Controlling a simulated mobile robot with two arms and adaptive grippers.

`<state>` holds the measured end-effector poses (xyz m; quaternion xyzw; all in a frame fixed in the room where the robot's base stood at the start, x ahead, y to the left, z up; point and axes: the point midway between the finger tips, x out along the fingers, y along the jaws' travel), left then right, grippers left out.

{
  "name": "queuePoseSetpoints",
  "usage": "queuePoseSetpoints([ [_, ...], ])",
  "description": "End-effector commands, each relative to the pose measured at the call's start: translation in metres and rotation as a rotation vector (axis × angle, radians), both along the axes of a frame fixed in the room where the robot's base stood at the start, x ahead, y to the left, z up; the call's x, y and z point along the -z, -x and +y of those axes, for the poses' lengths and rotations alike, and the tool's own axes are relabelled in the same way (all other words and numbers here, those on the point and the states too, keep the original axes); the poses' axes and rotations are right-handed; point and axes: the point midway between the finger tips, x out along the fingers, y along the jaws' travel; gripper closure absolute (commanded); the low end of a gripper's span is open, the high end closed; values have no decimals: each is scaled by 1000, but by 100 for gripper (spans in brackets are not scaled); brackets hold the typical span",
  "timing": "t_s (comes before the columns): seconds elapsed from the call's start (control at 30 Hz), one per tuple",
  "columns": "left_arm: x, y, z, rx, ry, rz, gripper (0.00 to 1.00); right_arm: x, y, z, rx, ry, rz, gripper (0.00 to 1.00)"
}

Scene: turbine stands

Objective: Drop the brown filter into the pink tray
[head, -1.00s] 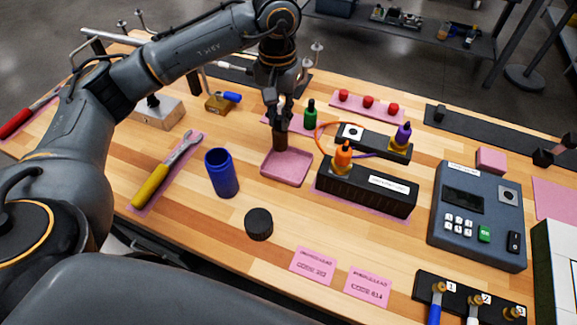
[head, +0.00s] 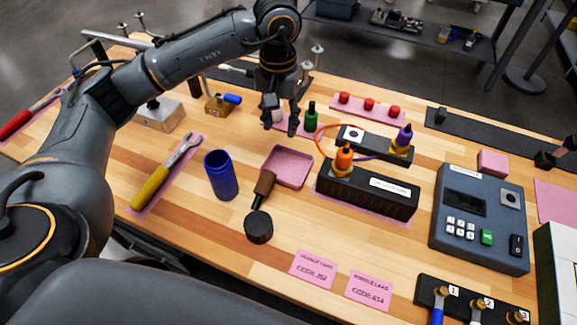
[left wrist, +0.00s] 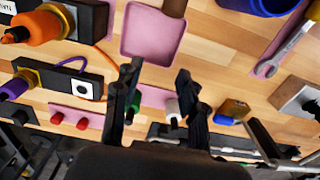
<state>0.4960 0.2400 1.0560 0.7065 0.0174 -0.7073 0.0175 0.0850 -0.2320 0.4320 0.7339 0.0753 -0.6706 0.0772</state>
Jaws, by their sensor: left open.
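The brown filter (head: 265,184) is out of my gripper and tilted at the near left edge of the pink tray (head: 292,160). Its brown end overlaps the tray's left rim and its dark end points to the black cap (head: 258,228); I cannot tell whether it touches either. Most of it lies outside the tray, which looks empty. My left gripper (head: 280,122) is open and empty above the tray's far side. In the left wrist view the filter (left wrist: 174,7) is cut off at the top beside the tray (left wrist: 152,34), beyond my open fingers (left wrist: 158,76).
A blue cup (head: 221,176) stands left of the tray, and a wrench (head: 166,170) lies farther left. A black box with an orange plug (head: 366,190) stands right of the tray. A green bottle (head: 310,117) is just right of my gripper.

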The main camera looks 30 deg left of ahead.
Motion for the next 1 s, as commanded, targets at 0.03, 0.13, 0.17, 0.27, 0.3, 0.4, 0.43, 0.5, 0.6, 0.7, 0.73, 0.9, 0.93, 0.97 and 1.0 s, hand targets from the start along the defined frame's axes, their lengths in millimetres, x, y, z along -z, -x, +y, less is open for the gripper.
queuePoseSetpoints([
  [0.03, -7, -1, 0, 0, 1, -3, 59, 0, 0, -1, 0, 1, 0, 23],
  [0.13, -26, -1, 0, 1, 1, -5, 59, 0, -1, -2, 0, 2, 0, 23],
  [0.17, -33, -1, 0, 0, 2, -6, 59, 0, -1, -2, 0, 3, -2, 23],
  [0.27, -57, -1, 0, -1, 2, -7, 59, 0, -1, -2, 1, 3, -2, 23],
  [0.3, -66, -1, 0, -1, 1, -6, 59, 0, -1, -3, 1, 3, -2, 23],
  [0.4, -87, -1, -1, 1, 1, -5, 59, 0, -1, -3, 1, 4, -2, 23],
  [0.43, -91, -1, 0, 1, 0, -5, 59, 0, -1, -3, 1, 4, -2, 23],
  [0.5, -99, -1, 0, 0, 0, -4, 59, 0, -1, -3, 1, 4, -2, 23],
  [0.6, -107, -1, 0, 0, 0, -3, 59, 0, -2, -3, 1, 4, -2, 23],
  [0.7, -111, 0, 0, 0, 0, -2, 59, 0, -2, -3, 1, 4, -2, 23],
  [0.73, -112, 0, 0, 0, 0, -2, 59, 0, -2, -3, 1, 4, -2, 23],
  [0.9, -113, 0, 0, 0, 0, -1, 59, 0, -2, -3, 1, 4, -2, 23],
  [0.93, -113, 0, 0, 0, 0, -1, 59, 0, -2, -3, 1, 4, -2, 23],
  [0.97, -113, 0, 0, 0, 0, -1, 59, 0, -2, -3, 1, 4, -2, 23],
  [1.0, -113, 0, 0, 0, 0, -1, 59, 0, -2, -3, 1, 4, -2, 23],
])
